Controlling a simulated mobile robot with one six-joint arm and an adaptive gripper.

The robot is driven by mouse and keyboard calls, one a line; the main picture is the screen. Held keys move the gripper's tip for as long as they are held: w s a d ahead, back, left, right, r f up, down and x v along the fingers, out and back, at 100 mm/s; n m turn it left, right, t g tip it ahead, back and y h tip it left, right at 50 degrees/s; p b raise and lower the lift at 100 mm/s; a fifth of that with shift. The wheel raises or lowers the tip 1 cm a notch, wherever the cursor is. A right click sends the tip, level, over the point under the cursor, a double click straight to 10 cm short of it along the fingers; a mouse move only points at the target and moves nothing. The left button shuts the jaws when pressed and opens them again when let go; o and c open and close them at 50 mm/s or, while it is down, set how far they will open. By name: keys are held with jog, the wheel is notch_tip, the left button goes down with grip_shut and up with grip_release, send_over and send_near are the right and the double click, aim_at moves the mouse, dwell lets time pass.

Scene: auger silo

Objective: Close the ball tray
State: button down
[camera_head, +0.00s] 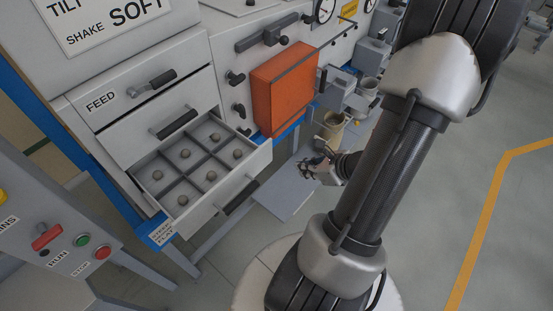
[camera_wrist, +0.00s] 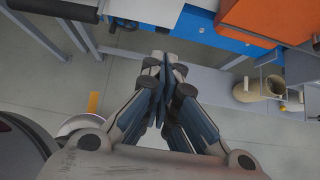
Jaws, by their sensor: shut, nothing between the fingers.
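The ball tray (camera_head: 222,191) is an open grey drawer pulled out of the cabinet's lower left, below two shut drawers. It is split into compartments that hold several small brownish balls, and a dark bar handle (camera_head: 241,197) sits on its front. My gripper (camera_head: 306,169) is right of the tray's front and apart from it, with its fingers together and empty. In the wrist view my gripper (camera_wrist: 166,62) points toward the machine's blue lower rail. A pale panel with a dark handle at the top left there may be the tray front, but I cannot be sure.
An orange box (camera_head: 284,88) is on the cabinet front right of the drawers. A beige jug (camera_head: 333,126) stands beyond my gripper. A panel with run and stop buttons (camera_head: 92,247) is at the lower left. A low grey shelf (camera_head: 283,190) lies below the tray; floor is clear at right.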

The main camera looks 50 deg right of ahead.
jog(key=shift+w+r+b+x, duration=0.1)
jog(key=shift+w+r+x, duration=0.25)
jog(key=shift+x, duration=1.6)
jog(key=shift+w+r+b+x, duration=0.15)
jog(key=shift+w+r+x, duration=0.2)
jog(key=shift+x, duration=1.6)
jog(key=shift+w+r+b+x, duration=0.1)
jog(key=shift+w+r+x, duration=0.2)
jog(key=shift+x, duration=1.65)
jog(key=shift+r, duration=0.1)
jog(key=w+b, duration=0.1)
jog(key=w, duration=0.7)
jog(key=w+b, duration=0.1)
jog(key=w, duration=0.7)
jog(key=w+b, duration=0.1)
jog(key=w, duration=0.6)
jog(key=shift+w+a, duration=0.4)
jog(key=shift+s+d, duration=0.1)
